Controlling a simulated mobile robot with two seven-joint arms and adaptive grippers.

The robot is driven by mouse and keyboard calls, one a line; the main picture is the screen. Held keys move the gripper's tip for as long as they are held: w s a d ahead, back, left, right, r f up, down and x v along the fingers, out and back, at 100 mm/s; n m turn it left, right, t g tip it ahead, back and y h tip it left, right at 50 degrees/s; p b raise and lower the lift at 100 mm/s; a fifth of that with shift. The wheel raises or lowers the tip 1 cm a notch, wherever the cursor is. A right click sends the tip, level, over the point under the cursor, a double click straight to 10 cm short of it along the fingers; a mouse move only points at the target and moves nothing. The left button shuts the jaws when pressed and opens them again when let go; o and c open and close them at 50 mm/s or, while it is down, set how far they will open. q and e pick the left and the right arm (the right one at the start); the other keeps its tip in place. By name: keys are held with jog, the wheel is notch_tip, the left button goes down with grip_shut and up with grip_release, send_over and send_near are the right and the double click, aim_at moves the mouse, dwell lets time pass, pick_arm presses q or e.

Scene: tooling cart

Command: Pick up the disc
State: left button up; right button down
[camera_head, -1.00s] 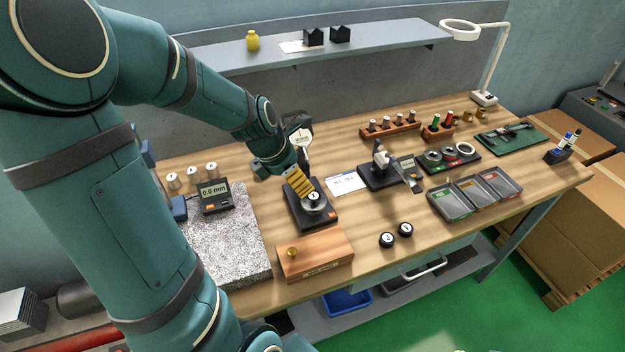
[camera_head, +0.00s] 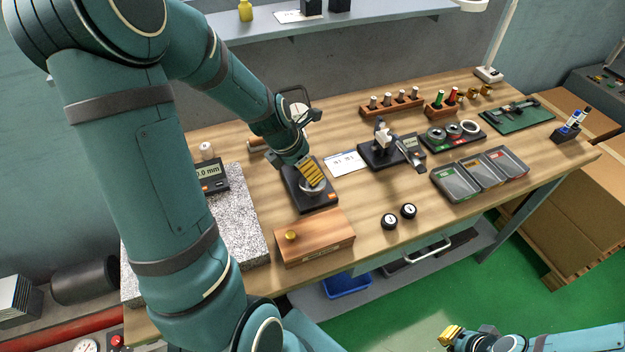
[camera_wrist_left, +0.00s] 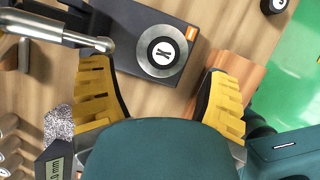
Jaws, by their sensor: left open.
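A round silver disc (camera_wrist_left: 160,52) with a dark-lettered white centre sits on a black stand (camera_wrist_left: 205,16) with an orange label. The stand (camera_head: 322,204) also shows in the head view, where the disc (camera_head: 313,189) is partly hidden by my left gripper (camera_head: 311,174). In the left wrist view, the yellow fingers of my left gripper (camera_wrist_left: 157,72) are wide apart and empty, with the disc beyond and between them. My right gripper (camera_head: 451,334) is at the bottom of the head view, away from the table; its finger gap is unclear.
A wooden box (camera_head: 314,240) with a brass knob stands just in front of the stand. Two black round pieces with white faces (camera_head: 389,221) lie to its right. A granite slab (camera_head: 238,225) with a digital gauge (camera_head: 211,176) is at left. Grey trays (camera_head: 456,184) stand at right.

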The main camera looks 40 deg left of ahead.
pick_arm(q)
jog(key=b+x, duration=0.1)
jog(key=x, duration=0.4)
jog(key=shift+s+d, duration=0.1)
jog(key=shift+d, duration=0.1)
grip_shut()
